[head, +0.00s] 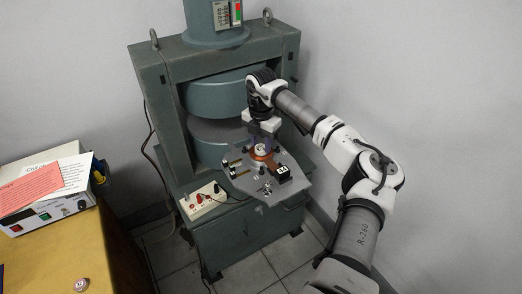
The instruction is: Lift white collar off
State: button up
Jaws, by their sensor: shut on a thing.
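The white collar (261,150) is a small pale ring at the middle of the grey plate (245,183) in front of the magnet. An orange-brown ring (257,157) shows around and just below it. My gripper (262,141) points down over the collar, with its fingers shut at it. Something purplish shows between the fingers. The fingertips are small and partly hidden, so I cannot tell whether the collar still touches what is under it.
The green magnet frame (156,92) with its two round poles stands right behind my gripper. A black block (283,173) and small posts sit on the plate. A white switch box (203,200) with cables stands to the left. A wooden desk (60,250) carries an instrument (48,215) and papers.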

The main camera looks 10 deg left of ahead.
jog(key=shift+r+p, duration=1.1)
jog(key=shift+r, duration=1.1)
